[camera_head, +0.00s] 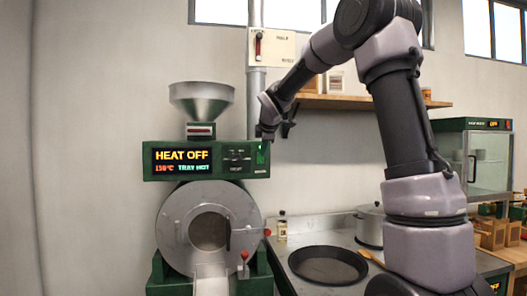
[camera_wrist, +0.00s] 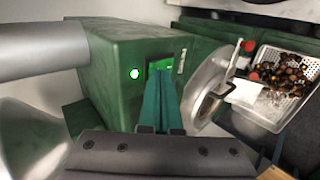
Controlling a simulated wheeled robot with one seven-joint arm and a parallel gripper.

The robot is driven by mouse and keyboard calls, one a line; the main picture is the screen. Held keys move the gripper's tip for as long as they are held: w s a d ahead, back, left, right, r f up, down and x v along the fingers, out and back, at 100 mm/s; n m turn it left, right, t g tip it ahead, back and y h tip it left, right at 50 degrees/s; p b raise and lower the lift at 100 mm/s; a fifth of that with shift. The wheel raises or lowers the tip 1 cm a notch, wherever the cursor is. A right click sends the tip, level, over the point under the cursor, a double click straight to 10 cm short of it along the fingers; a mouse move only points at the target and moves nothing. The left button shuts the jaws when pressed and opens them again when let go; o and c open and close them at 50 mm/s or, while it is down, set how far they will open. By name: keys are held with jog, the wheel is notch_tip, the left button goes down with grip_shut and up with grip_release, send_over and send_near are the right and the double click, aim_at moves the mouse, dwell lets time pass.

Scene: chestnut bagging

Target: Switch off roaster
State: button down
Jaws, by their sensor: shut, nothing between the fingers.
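The roaster (camera_head: 210,215) stands at left centre in the head view, with a round drum front and a metal hopper (camera_head: 201,100) on top. Its green control box carries a display (camera_head: 181,160) reading "HEAT OFF" in yellow, with smaller red and green text below. A dark knob (camera_head: 237,158) sits right of the display. My gripper (camera_head: 268,133) is at the box's upper right end. In the wrist view the shut, empty fingers (camera_wrist: 165,78) point at the green box, beside a lit green round light (camera_wrist: 135,73) and a bright green panel. Whether they touch it is unclear.
A perforated tray with dark chestnuts (camera_wrist: 285,80) shows in the wrist view. A black pan (camera_head: 327,265) and a lidded pot (camera_head: 370,226) are on the counter at right. A wall lever box (camera_head: 271,47) and a shelf (camera_head: 350,101) are above. A glass cabinet (camera_head: 475,160) stands far right.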

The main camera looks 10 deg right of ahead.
jog(key=shift+w+r, duration=0.15)
jog(key=shift+w, duration=0.35)
jog(key=shift+r, duration=0.8)
jog(key=shift+s, duration=0.1)
